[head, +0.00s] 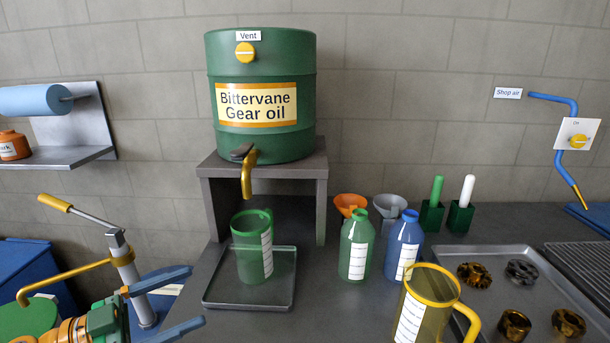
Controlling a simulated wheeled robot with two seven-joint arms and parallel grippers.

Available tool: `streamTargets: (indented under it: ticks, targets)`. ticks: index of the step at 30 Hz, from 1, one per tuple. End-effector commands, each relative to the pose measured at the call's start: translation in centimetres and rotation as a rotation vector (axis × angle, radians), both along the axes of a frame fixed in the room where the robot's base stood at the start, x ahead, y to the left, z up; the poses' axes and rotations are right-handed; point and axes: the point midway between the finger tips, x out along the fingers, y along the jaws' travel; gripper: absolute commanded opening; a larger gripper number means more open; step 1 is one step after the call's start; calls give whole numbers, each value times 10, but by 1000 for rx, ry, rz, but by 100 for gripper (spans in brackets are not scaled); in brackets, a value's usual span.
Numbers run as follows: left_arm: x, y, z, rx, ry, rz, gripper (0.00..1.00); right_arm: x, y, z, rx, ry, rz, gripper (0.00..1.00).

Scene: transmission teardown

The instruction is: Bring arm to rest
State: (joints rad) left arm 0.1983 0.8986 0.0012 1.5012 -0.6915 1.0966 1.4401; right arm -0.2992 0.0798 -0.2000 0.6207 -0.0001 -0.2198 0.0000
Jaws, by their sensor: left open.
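My left gripper (197,296) comes in at the lower left corner. Its two blue fingers are spread apart with nothing between them. It is in front of a hand pump (123,258) with a yellow handle and a bent yellow spout, and hides part of it. The fingertips are left of the grey drip tray (222,299) and appear apart from it. My right gripper is not in view.
A green gear oil drum (262,140) stands on a grey stand (222,170). A green jug (245,259) sits on the drip tray. Bottles (356,250), a yellow-rimmed jug (425,308) and a metal tray (497,257) with several gears fill the right. The bench between drip tray and yellow-rimmed jug is clear.

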Motion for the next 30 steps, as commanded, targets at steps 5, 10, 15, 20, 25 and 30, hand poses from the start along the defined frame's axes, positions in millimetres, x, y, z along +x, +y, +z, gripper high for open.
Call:
streamTargets:
  ticks: [5,10,15,20,25,30]
  targets:
    - [61,64,41,24,-316,467,100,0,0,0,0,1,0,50]
    - [99,167,33,290,-372,1018,100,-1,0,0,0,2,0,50]
    - [95,231,-58,616,-97,1253,100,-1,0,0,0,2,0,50]
    - [65,225,-178,626,182,1237,100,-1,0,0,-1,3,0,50]
    - [-6,191,-318,653,530,1184,100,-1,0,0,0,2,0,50]
    - [-124,123,-440,690,905,1085,100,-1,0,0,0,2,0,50]
